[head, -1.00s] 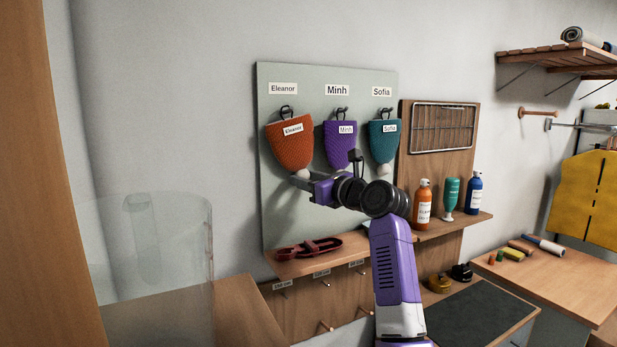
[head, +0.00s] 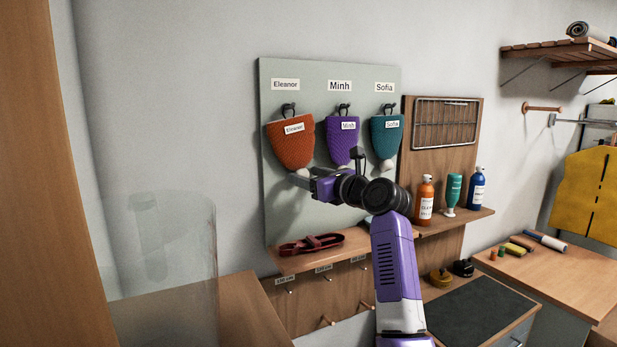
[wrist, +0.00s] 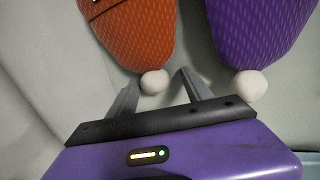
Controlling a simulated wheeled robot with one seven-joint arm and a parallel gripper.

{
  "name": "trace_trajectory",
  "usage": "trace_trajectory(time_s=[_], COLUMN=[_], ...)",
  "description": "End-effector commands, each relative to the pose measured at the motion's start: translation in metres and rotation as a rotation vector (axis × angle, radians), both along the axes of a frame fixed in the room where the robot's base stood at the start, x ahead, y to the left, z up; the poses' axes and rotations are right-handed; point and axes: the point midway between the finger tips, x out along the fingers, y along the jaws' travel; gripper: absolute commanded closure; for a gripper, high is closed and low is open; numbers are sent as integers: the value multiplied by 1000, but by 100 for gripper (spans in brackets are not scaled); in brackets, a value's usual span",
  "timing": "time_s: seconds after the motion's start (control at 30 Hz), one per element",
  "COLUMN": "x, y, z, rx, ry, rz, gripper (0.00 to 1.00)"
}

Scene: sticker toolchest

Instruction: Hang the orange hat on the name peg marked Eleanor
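The orange hat (head: 291,146) hangs upside down by its loop on the peg (head: 288,109) under the Eleanor label (head: 286,85). A tag on the hat also reads Eleanor. In the wrist view the orange hat (wrist: 134,32) shows at the top, its white pompom (wrist: 154,82) near my fingertips. My gripper (head: 294,180) is just below the hat. The wrist view shows my gripper (wrist: 157,80) with its two fingers apart and the pompom near the gap; whether they touch it is hard to tell.
A purple hat (head: 342,140) hangs under Minh and a teal hat (head: 386,138) under Sofia, close to the right. A clear cylinder (head: 165,260) stands at left.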

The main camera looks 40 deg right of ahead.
Motion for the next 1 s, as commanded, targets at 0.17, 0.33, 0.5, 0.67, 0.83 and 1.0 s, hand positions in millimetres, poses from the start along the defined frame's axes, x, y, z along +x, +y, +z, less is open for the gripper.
trace_trajectory(time_s=[0.17,0.33,0.5,0.67,0.83,1.0], x=[0,-1,-16,-42,-66,-77], y=[0,0,1,3,5,6], z=[0,0,-1,0,0,1], rx=[0,0,0,-1,-1,0], ry=[0,0,-1,-2,-2,0], rz=[0,0,0,-1,-1,0], gripper=[36,36,36,36,36,36])
